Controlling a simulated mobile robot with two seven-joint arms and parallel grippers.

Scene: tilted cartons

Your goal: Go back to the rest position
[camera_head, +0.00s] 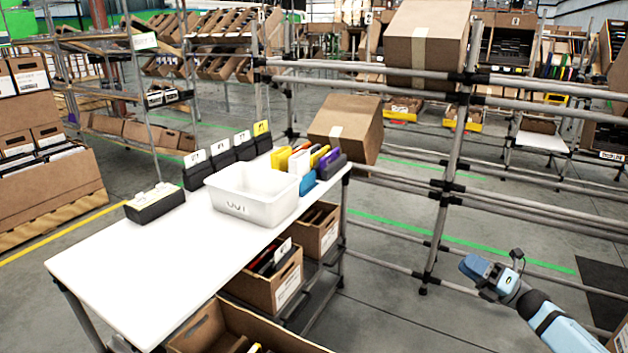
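My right arm comes in from the lower right, with its blue and grey gripper (481,268) over the floor, in front of the pipe rack and apart from it. Its fingertips are small and turned so that I cannot tell whether they are open. Nothing shows held in it. My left gripper is out of view. A large tilted carton (425,35) rests high on the pipe rack (450,160). A second tilted carton (346,126) sits lower, behind the far end of the table.
A white table (130,270) holds a white bin (255,195), black card holders (155,202) and colored folders (318,160). Open cartons (275,285) stand under it. Shelves with boxes (35,130) are at left. Grey floor (400,320) is clear between table and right arm.

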